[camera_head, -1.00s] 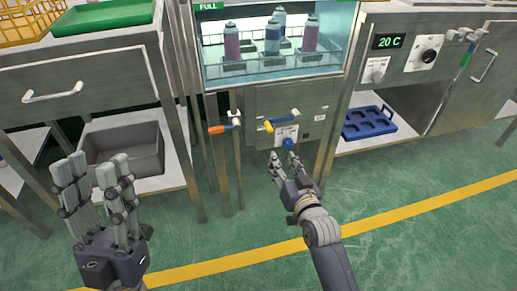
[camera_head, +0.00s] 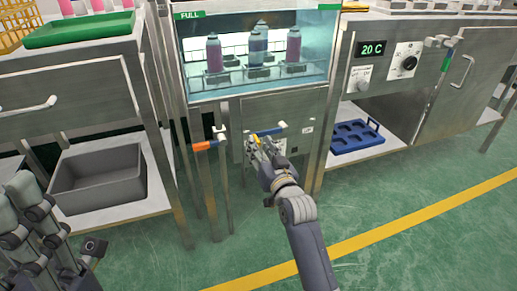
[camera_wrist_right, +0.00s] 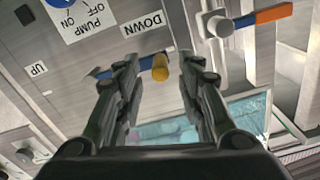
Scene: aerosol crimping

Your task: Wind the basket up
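The basket (camera_head: 224,62) is a wire rack holding three aerosol cans (camera_head: 258,45), upright in the glass-fronted water tank (camera_head: 327,55). On the panel below is a crank with a blue arm (camera_head: 271,131) and a yellow knob. My right gripper (camera_head: 261,144) is at this crank and partly hides it. In the right wrist view, the yellow knob (camera_wrist_right: 160,68) sits between the open fingertips (camera_wrist_right: 156,64); I see no clear grip on it. My left gripper (camera_head: 32,212) is at the left edge, away from the crank, its fingers partly cut off.
An orange-handled lever (camera_head: 205,145) stands just left of the crank. The panel has UP and DOWN (camera_wrist_right: 143,24) labels and a pump switch. A grey bin (camera_head: 100,178) is on the left shelf, a blue tray (camera_head: 357,137) on the right one. Open floor lies in front.

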